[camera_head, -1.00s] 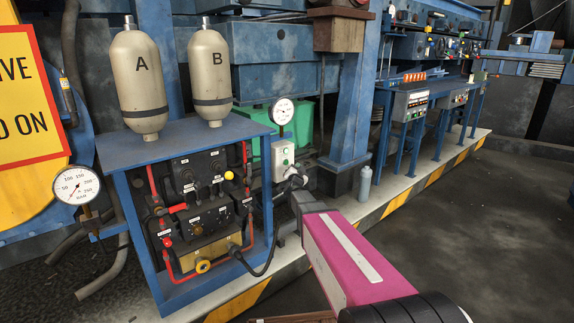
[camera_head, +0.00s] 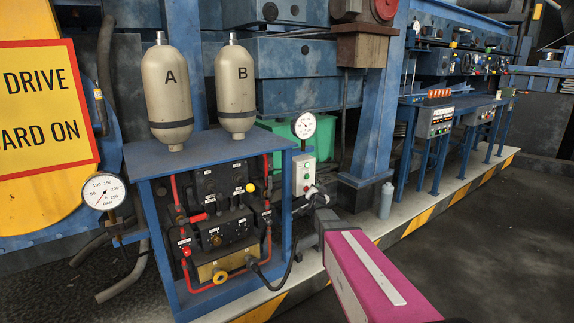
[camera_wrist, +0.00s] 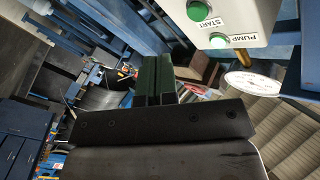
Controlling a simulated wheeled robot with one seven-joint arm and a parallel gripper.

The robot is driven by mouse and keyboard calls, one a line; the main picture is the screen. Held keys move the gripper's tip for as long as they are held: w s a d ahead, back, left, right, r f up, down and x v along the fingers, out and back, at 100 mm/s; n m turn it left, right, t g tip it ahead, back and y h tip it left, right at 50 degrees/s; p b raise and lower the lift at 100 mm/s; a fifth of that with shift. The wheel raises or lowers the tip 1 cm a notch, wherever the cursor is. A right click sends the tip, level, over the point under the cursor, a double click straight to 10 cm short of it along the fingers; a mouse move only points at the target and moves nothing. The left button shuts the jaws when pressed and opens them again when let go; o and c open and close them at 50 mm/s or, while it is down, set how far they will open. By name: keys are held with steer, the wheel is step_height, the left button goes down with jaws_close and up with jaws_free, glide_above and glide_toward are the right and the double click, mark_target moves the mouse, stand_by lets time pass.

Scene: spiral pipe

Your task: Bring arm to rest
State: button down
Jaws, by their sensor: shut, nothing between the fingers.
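My gripper (camera_head: 316,198) is at the end of my pink arm, in front of the lower part of the white pump control box (camera_head: 304,174) in the head view. In the wrist view my gripper (camera_wrist: 155,62) shows two dark fingers pressed together with nothing between them. The control box (camera_wrist: 236,18) is at the upper right there, with a green START button and a green PUMP light. The fingers appear apart from it. The fingertips are small and hard to make out in the head view.
A blue stand (camera_head: 215,145) carries bottles A (camera_head: 168,95) and B (camera_head: 237,92), with valves and red pipes below. A dial gauge (camera_head: 304,125) rises by the control box. A grey bottle (camera_head: 386,201) stands on the striped ledge. The dark floor (camera_head: 480,250) at right is clear.

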steer(key=s+a+f+n+g+y, duration=0.15)
steer(key=s+f+n+g, duration=0.25)
steer(key=s+f+g, duration=0.6)
steer(key=s+f+n+g+y, duration=0.25)
steer(key=s+f, duration=0.25)
steer(key=s, duration=0.8)
steer(key=s+d+f+n+g+h, duration=0.1)
steer(key=s+g, duration=0.4)
steer(key=s, duration=0.6)
steer(key=shift+d+f+n, duration=0.25)
steer(key=shift+d+n, duration=0.1)
steer(key=shift+d, duration=0.15)
steer(key=shift+g, duration=0.25)
